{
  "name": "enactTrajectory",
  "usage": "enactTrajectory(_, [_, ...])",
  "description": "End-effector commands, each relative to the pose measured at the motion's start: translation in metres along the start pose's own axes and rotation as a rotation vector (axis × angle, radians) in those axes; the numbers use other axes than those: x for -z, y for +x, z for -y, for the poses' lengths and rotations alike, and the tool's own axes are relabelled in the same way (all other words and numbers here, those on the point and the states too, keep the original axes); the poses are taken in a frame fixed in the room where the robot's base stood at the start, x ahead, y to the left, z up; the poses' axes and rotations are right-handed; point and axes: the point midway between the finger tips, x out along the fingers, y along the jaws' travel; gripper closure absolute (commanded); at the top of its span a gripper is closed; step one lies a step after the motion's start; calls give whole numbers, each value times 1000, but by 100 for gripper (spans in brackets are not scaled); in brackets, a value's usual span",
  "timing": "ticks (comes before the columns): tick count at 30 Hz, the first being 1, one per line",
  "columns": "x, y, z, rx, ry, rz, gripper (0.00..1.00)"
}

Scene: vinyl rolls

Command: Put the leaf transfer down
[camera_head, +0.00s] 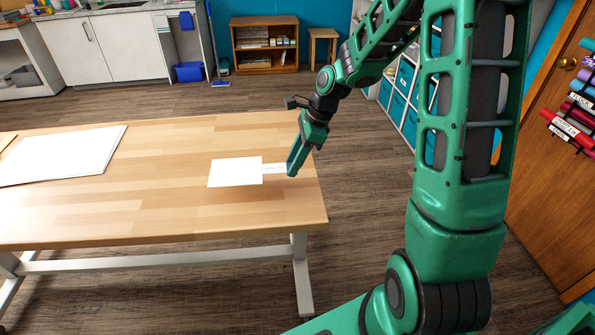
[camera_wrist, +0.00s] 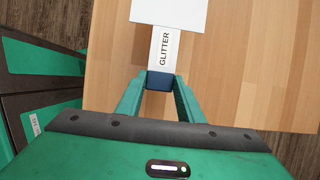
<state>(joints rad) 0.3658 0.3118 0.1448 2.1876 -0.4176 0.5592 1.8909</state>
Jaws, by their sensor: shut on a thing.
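A flat white sheet (camera_head: 235,172) with a narrow white tab (camera_head: 275,169) is at the right end of the wooden table (camera_head: 190,215). In the wrist view the tab (camera_wrist: 165,48) reads "GLITTER", and the sheet (camera_wrist: 168,12) is cut off by the top edge. No leaf marking shows on it. My gripper (camera_head: 291,168) is shut on the tab's end, where a dark blue piece (camera_wrist: 160,80) sits between the fingers. The sheet looks level and over the tabletop; I cannot tell whether it touches the wood.
A stack of larger white sheets (camera_head: 70,155) lies on the table's left part. Bare wood lies between it and the held sheet. The table's right edge is close to my gripper. Coloured rolls (camera_head: 570,130) hang by a wooden door at the right.

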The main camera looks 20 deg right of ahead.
Motion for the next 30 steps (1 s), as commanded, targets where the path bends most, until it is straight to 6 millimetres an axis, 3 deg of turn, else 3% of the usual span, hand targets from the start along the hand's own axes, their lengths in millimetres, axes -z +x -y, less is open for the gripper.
enactTrajectory(8, [18, 7, 13, -1, 0, 0, 87])
enactTrajectory(18, [32, 42, 13, -2, 0, 0, 87])
enactTrajectory(28, [34, 44, 13, 0, 0, 0, 87])
enactTrajectory(29, [34, 44, 13, 1, 1, 0, 64])
enactTrajectory(30, [34, 44, 13, 1, 1, 0, 54])
